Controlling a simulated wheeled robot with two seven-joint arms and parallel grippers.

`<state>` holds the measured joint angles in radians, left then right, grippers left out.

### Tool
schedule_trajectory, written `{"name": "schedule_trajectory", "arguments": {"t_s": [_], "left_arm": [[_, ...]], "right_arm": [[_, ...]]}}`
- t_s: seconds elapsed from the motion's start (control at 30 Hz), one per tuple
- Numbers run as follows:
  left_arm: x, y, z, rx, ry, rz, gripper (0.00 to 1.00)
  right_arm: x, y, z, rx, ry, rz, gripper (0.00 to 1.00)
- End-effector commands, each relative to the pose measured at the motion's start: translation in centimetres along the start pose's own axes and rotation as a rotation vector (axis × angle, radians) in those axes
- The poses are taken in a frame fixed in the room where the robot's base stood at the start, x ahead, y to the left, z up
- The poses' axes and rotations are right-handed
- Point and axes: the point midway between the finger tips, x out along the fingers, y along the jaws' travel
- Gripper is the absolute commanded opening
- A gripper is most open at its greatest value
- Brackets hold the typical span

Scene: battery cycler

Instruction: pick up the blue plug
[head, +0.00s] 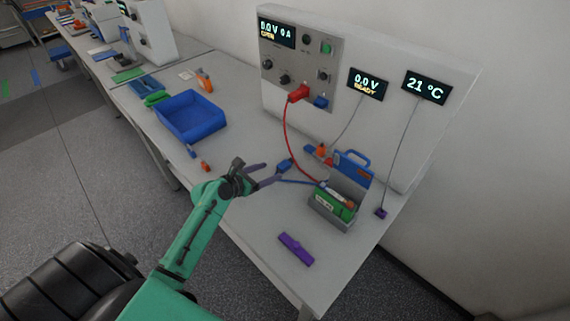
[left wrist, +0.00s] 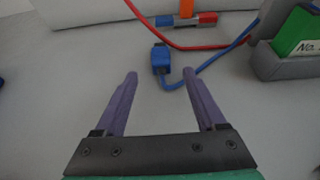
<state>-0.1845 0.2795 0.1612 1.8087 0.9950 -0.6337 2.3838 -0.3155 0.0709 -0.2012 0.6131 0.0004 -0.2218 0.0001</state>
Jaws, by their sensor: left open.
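The blue plug (head: 284,165) lies on the white bench, with a blue cable running right to the grey battery holder (head: 331,211). In the left wrist view the blue plug (left wrist: 160,60) lies just past the fingertips, roughly centred between them, with nothing between the fingers. My left gripper (head: 272,173) is open and empty, its two purple fingers spread and pointing at the plug; they also show in the left wrist view (left wrist: 161,75). My right gripper is not in view.
A red cable joins the red plug (head: 298,93) on the cycler panel (head: 301,62) to the holder. A blue-handled caddy (head: 352,169) stands behind the holder. A purple bar (head: 296,249) lies in front, and a blue bin (head: 190,116) stands left. Bench around the gripper is mostly clear.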

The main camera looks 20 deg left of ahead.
Motion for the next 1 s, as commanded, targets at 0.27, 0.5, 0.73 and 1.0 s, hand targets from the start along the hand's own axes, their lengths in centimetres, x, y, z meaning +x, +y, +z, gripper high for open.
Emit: {"name": "schedule_trajectory", "arguments": {"t_s": [0.27,0.5,0.73,1.0], "left_arm": [[4.7,-0.1,0.2,0.000,-0.001,0.001,0.72],[5.8,-0.2,0.2,0.001,0.000,0.001,0.72],[5.7,-0.2,0.1,0.001,0.000,0.001,0.04],[5.7,-0.2,0.2,0.001,0.000,0.001,0.00]], "right_arm": [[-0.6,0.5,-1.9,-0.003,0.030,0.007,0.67],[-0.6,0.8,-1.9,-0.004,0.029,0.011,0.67],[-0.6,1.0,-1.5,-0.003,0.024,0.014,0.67],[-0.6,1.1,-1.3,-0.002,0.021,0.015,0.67]]}}
